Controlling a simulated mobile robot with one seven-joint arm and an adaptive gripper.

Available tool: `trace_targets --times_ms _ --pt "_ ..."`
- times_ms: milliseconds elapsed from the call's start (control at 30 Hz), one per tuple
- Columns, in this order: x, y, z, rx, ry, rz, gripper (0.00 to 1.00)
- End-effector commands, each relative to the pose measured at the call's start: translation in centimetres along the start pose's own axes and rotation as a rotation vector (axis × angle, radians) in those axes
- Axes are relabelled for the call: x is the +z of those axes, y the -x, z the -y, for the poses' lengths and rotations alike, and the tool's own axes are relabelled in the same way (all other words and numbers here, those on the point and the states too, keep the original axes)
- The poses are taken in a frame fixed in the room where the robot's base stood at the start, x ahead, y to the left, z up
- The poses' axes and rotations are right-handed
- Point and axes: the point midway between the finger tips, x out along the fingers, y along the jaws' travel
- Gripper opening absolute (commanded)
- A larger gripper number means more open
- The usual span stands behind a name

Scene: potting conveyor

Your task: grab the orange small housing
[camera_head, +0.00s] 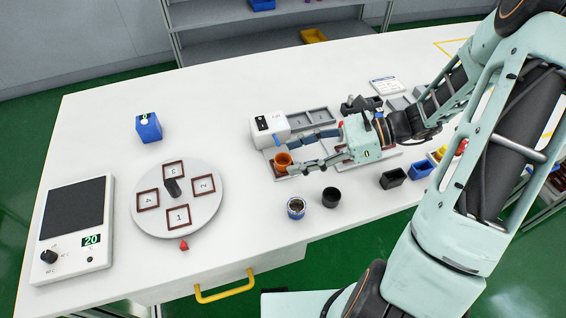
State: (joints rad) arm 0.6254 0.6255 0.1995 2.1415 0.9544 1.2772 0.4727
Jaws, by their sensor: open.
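The orange small housing (283,160) is a small round cup. It stands upright at the left end of the conveyor fixture in the middle of the table. My gripper (284,153) reaches in from the right, with its two long fingers spread and their tips near the housing, one on the far side and one on the near side. The gripper is open. I cannot tell whether either finger touches the housing.
A white device (268,127) stands close behind the housing. A metal-rimmed cup (296,207) and a black cup (331,197) stand in front. A numbered turntable (150,222), a blue box (148,128) and a hotplate (75,228) are at left. The table's back left is clear.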

Motion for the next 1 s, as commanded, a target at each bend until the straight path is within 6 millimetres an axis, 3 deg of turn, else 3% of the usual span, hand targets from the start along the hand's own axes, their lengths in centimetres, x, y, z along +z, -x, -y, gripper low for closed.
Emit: trace_targets --times_ms 200,467,733,1000 --pt "-0.1 -2.6 0.0 0.001 0.001 0.000 0.48" --pt "-0.1 -2.7 0.0 0.000 0.001 -0.001 0.47" --pt "-0.1 -2.7 0.0 0.000 0.001 0.000 0.17" --pt "-0.1 -2.7 0.0 0.000 0.001 0.000 0.13"
